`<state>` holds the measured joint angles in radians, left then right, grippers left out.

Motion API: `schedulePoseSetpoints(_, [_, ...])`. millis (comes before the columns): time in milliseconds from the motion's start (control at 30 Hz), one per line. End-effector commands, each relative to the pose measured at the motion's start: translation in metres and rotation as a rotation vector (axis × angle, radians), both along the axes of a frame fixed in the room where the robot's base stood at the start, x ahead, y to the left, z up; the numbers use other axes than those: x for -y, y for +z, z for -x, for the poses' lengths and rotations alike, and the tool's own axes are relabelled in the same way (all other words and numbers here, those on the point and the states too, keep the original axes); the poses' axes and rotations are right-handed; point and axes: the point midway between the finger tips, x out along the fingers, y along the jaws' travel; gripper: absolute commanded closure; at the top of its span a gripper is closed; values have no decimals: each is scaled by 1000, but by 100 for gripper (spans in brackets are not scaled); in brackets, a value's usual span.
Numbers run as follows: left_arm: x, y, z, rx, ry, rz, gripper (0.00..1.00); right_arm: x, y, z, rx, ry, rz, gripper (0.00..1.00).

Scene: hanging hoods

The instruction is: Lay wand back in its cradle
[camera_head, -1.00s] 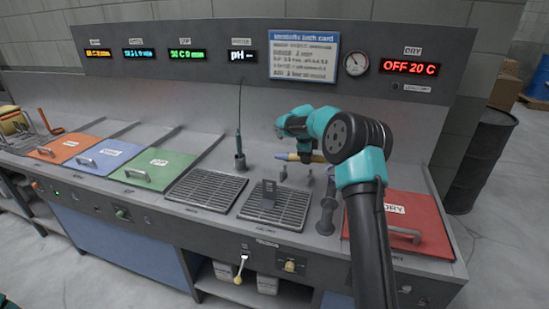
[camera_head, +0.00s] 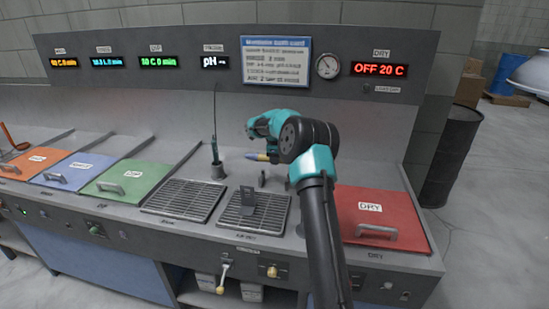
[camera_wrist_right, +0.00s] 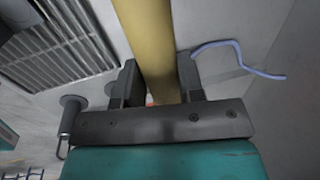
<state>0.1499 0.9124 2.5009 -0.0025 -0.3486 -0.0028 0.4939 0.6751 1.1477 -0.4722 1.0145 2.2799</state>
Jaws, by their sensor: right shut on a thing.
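The wand (camera_head: 261,158) is a yellow rod with a blue tip at its left end. My right gripper (camera_wrist_right: 160,80) is shut on it, with the yellow shaft between its two dark fingers in the right wrist view (camera_wrist_right: 148,40). In the head view my arm hides the gripper and the wand's right part. The cradle looks to be the short grey posts (camera_head: 262,180) standing on the deck just below the held wand. The wand appears above them, apart from the post tops. My left gripper is out of view.
A red DRY lid (camera_head: 375,215) with a handle lies right of my arm. Slotted drain grates (camera_head: 185,199) lie to the left. A pH probe stands in a dark holder (camera_head: 217,170) left of the wand. A blue hose (camera_wrist_right: 235,58) shows beside the wand. The back panel rises behind.

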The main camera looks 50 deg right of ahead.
Motion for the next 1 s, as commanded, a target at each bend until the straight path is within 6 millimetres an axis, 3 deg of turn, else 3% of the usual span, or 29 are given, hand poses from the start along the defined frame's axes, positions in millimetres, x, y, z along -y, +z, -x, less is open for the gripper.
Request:
schedulePoseSetpoints(600, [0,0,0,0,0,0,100,0,-52,0,-1,0,1,95])
schedulePoseSetpoints(1000, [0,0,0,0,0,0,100,0,-57,0,1,0,1,95])
